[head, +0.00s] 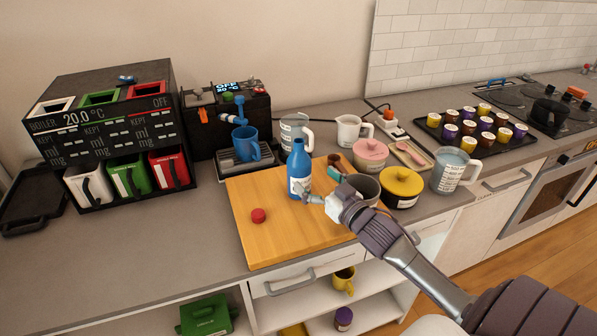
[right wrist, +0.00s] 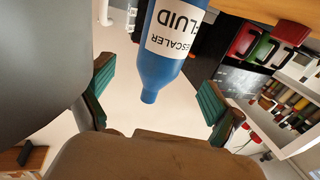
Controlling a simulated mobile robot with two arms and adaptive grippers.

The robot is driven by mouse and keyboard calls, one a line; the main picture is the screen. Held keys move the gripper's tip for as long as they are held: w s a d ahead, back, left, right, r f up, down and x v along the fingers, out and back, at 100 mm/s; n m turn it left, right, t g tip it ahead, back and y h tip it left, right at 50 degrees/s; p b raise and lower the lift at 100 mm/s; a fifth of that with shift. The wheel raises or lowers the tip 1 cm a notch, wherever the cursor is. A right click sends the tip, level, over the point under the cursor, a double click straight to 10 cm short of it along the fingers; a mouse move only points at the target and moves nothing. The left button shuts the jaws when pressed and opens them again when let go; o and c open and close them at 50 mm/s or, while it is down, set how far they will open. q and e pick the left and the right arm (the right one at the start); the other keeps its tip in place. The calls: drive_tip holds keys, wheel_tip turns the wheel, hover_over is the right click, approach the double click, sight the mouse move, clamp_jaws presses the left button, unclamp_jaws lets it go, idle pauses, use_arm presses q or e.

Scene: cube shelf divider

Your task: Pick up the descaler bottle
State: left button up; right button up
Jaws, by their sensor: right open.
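The descaler bottle (head: 299,172) is blue with a white label and stands upright on the wooden board (head: 262,190). In the right wrist view the bottle (right wrist: 165,55) appears upside down, its neck pointing between my fingers. My right gripper (head: 322,183) is open and empty just right of the bottle in the head view. Its two green-padded fingers (right wrist: 158,100) show spread apart, one on each side of the bottle's neck in the picture. I cannot tell whether either finger touches it. My left gripper is not in view.
A red cap (head: 258,215) lies on the board's front left. A grey pot (head: 365,187), a yellow lidded pot (head: 401,187) and a pink lidded pot (head: 370,155) stand right of the bottle. A blue mug (head: 246,143) sits behind left. The board's front is clear.

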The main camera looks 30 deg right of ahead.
sight(299, 165)
drive_tip(key=shift+w, duration=0.6)
drive_tip(key=shift+w+a, duration=0.1)
drive_tip(key=shift+w, duration=0.4)
drive_tip(key=w+p, duration=0.1)
drive_tip(key=w, duration=0.4)
drive_tip(key=shift+s, duration=0.15)
drive_tip(key=shift+c, duration=1.9)
drive_tip(key=c, duration=1.1)
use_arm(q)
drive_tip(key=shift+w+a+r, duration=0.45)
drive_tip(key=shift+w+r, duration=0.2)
use_arm(e)
drive_tip(key=shift+c, duration=0.2)
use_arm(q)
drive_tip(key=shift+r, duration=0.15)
use_arm(e)
drive_tip(key=shift+r, duration=0.2)
